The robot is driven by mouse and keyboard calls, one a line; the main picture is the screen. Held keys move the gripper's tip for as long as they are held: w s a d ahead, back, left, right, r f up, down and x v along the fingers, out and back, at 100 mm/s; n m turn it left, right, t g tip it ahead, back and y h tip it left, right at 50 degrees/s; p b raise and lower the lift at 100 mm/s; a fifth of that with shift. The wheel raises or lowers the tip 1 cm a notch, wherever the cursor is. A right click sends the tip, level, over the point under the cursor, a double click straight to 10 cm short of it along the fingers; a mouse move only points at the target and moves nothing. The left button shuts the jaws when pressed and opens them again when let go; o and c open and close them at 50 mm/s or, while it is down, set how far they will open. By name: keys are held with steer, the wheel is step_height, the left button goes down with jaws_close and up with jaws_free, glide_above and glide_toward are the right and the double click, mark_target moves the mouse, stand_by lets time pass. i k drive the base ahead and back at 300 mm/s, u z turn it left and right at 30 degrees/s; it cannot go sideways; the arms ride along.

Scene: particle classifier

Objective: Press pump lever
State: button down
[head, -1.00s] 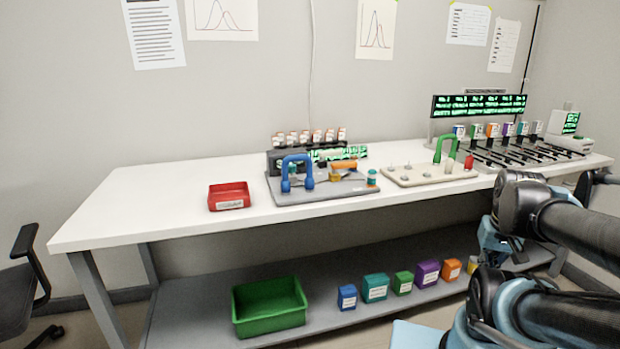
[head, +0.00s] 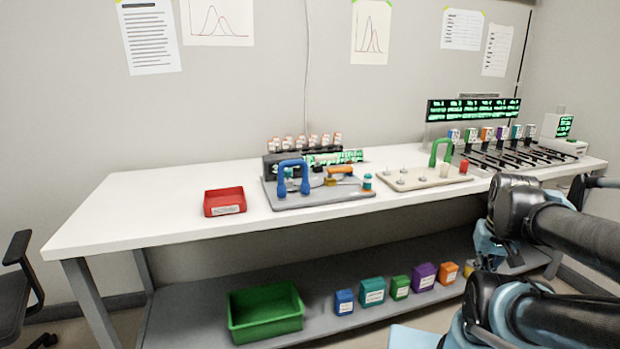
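On the white table, a grey base plate (head: 330,197) carries a blue arch-shaped handle (head: 292,173), an orange bar-shaped part (head: 340,169) and a small teal-topped piece (head: 367,182). To its right, a beige plate (head: 415,184) carries a green arch-shaped handle (head: 434,149), a red piece (head: 463,166) and several small knobs. I cannot tell for sure which part is the pump lever. Dark and light-blue links of my arm fill the right side of the head view, in front of the table's right end. My gripper cannot be made out, and nothing touches the two plates.
A red tray (head: 224,202) sits left of the grey plate. A display (head: 473,109) and a row of cups stand at the table's right end. The lower shelf holds a green bin (head: 265,335) and several coloured boxes. The table's left part is clear.

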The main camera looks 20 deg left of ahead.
mark_target(318, 160)
steer(key=k, duration=0.65)
steer(key=u, duration=0.05)
steer(key=i, duration=1.3)
steer(key=u, duration=0.65)
